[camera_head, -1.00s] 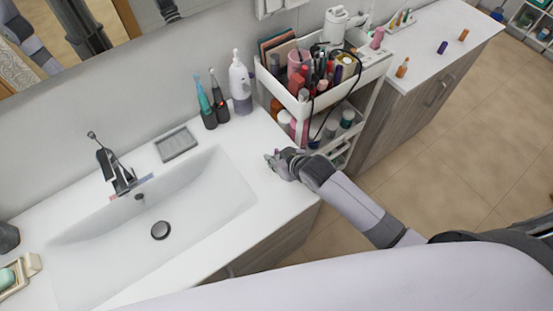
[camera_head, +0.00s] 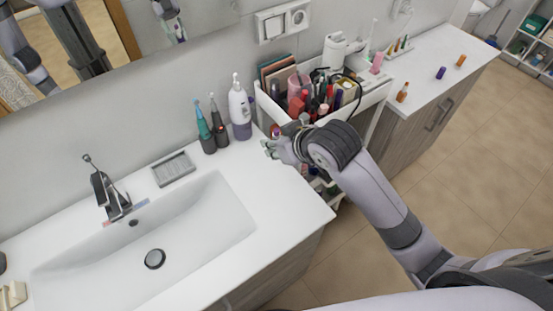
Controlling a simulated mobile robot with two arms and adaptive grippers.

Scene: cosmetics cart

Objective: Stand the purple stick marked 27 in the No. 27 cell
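A short purple stick (camera_head: 440,73) stands on the white counter at the right; its marking is too small to read. A small white rack (camera_head: 398,50) holding several thin coloured items is at the back of that counter. I cannot read any cell number, so I cannot tell which is No. 27. My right gripper (camera_head: 272,149) is at the cart's near left side, above the sink counter's edge, well away from the purple stick. Its fingers are small and partly hidden, so I cannot tell whether they are open or hold anything. My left gripper is out of view.
Two orange sticks (camera_head: 402,92) (camera_head: 461,61) and a pink item (camera_head: 377,63) stand on the right counter. The crowded white cart (camera_head: 351,112) is between the counters. A pump bottle (camera_head: 240,110) and toothbrushes (camera_head: 220,122) are near my gripper. The right counter's front is clear.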

